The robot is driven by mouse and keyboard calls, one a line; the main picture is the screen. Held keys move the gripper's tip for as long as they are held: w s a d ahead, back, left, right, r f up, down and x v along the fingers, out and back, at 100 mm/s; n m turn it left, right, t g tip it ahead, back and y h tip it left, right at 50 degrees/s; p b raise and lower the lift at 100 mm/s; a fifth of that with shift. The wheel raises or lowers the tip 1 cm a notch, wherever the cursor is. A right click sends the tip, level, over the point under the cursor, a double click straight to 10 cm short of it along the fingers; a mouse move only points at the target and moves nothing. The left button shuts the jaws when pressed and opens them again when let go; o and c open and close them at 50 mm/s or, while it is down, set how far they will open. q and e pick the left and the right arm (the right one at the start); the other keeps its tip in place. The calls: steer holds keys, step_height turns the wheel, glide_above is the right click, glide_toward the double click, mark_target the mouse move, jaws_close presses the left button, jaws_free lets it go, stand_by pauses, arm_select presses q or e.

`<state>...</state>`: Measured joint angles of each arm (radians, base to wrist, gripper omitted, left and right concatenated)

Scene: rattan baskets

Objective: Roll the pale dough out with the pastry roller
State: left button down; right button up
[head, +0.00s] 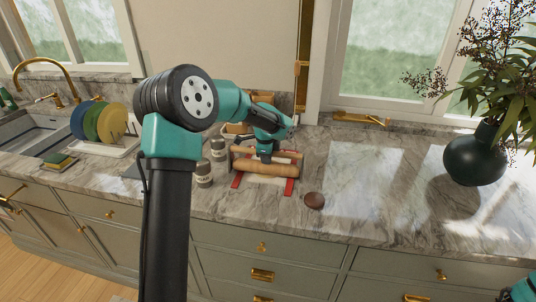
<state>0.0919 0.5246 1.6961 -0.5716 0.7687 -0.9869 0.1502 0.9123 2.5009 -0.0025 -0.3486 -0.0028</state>
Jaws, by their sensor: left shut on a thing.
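The pastry roller (262,168), a light brown wooden cylinder, lies roughly left to right on the marble counter. My left gripper (266,157) reaches down from above and is shut on the middle of the roller. Its fingertips are mostly hidden by the wrist. A pale patch (263,180) shows just in front of and below the roller, between two red strips (290,187); it looks like the dough, but most of it is hidden. My right gripper is not in view; only a teal bit of my right arm shows at the lower right corner.
Two grey jars (204,174) stand just left of the roller. A small brown round object (314,200) lies at its right front. A dish rack with plates (112,123) and a sink are at the left. A dark vase (475,157) stands at the right. The counter between is clear.

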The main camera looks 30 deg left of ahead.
arm_select(q)
steer(key=shift+s+d+r, duration=0.1)
steer(key=shift+s, duration=0.25)
steer(key=shift+w+a, duration=0.25)
steer(key=shift+w, duration=0.5)
steer(key=shift+w+a, duration=0.25)
steer(key=shift+w, duration=0.5)
steer(key=shift+f, duration=0.2)
steer(key=shift+w+a+r, duration=0.1)
steer(key=shift+w+a, duration=0.2)
steer(key=shift+w, duration=0.5)
steer(key=shift+w+a+r, duration=0.1)
steer(key=shift+w+a, duration=0.15)
steer(key=shift+w, duration=0.55)
steer(key=shift+s, duration=0.1)
steer(key=shift+s+d+f, duration=0.1)
steer(key=shift+s+d, duration=0.2)
steer(key=shift+s, duration=0.5)
steer(key=shift+s+d+f, duration=0.1)
steer(key=shift+s+d, duration=0.15)
steer(key=shift+s, duration=0.55)
